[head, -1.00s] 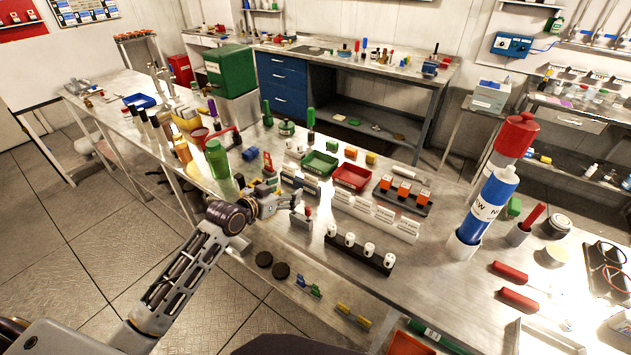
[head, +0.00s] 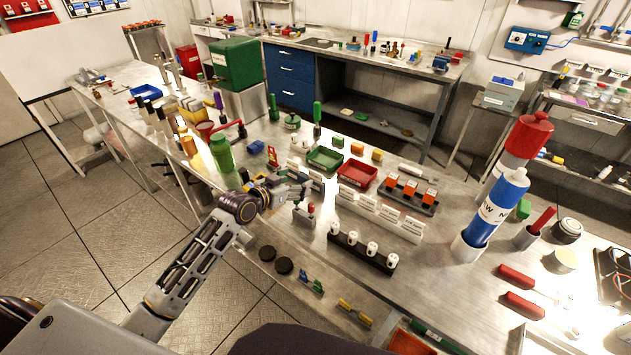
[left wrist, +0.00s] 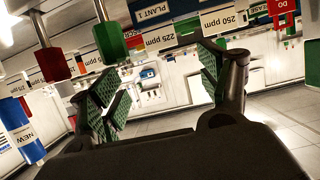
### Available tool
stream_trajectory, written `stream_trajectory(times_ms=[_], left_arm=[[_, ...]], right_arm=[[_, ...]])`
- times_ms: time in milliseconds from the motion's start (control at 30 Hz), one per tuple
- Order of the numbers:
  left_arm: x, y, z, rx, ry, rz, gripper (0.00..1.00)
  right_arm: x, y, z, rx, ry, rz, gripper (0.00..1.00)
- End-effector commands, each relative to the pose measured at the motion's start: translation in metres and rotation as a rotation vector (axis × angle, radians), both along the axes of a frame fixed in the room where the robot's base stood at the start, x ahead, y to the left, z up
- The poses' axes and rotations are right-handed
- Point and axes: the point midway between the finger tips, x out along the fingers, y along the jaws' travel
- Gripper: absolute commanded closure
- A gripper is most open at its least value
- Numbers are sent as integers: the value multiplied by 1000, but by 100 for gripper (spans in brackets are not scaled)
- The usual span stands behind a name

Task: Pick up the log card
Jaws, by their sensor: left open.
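My left gripper (head: 306,186) reaches over the near edge of the bench, beside a row of white label cards (head: 378,216). In the left wrist view the gripper (left wrist: 165,85) is open, with green pads and nothing between them. I cannot tell which card is the log card. My right gripper is not in view.
Green (head: 325,158) and red (head: 357,173) trays lie beyond.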

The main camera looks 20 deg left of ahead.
Motion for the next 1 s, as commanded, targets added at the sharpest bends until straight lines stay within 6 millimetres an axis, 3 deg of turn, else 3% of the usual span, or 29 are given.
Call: stream_trajectory(times_ms=[700, 1000], left_arm=[[58, -21, -22, -1, -1, 0, 23], [65, -24, -25, 0, 0, -1, 23]], right_arm=[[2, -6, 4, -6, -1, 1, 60], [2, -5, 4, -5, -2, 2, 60]])
